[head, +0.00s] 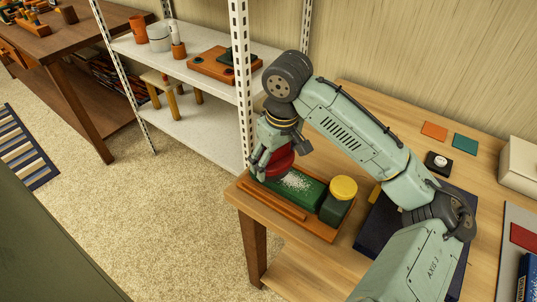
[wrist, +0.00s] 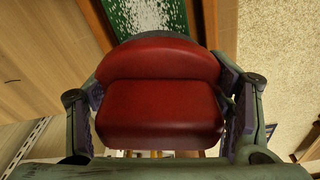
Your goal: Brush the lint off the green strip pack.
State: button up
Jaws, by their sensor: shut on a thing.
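The green strip pack (head: 310,191) lies in a wooden tray on the table, with white lint (head: 297,181) scattered on its top. In the wrist view the green pack (wrist: 118,12) with its white specks shows at the top edge. My gripper (head: 270,167) is shut on a red rounded brush (wrist: 160,110), held between both fingers. The red brush also shows in the head view (head: 281,160), at the far left end of the pack.
The wooden tray (head: 272,204) sits near the table's left edge. A green block with a yellow round top (head: 343,187) stands at the pack's right end. A dark blue mat (head: 375,232) lies to the right, under my arm. A white shelf unit (head: 216,92) stands behind left.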

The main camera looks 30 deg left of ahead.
aim_at(308, 189)
jog(key=shift+s+d, duration=0.1)
jog(key=shift+d, duration=2.4)
jog(key=shift+s+d+f+p, duration=0.1)
jog(key=shift+d+f+p, duration=0.1)
jog(key=shift+d, duration=1)
jog(key=shift+s+d+f+p, duration=0.1)
jog(key=shift+d+p, duration=0.1)
jog(key=shift+d, duration=1)
notch_tip(308, 189, up, 3)
jog(key=p, duration=0.3)
jog(key=shift+w+f, duration=0.1)
jog(key=shift+f, duration=0.05)
jog(key=shift+r, duration=1.75)
notch_tip(308, 189, up, 3)
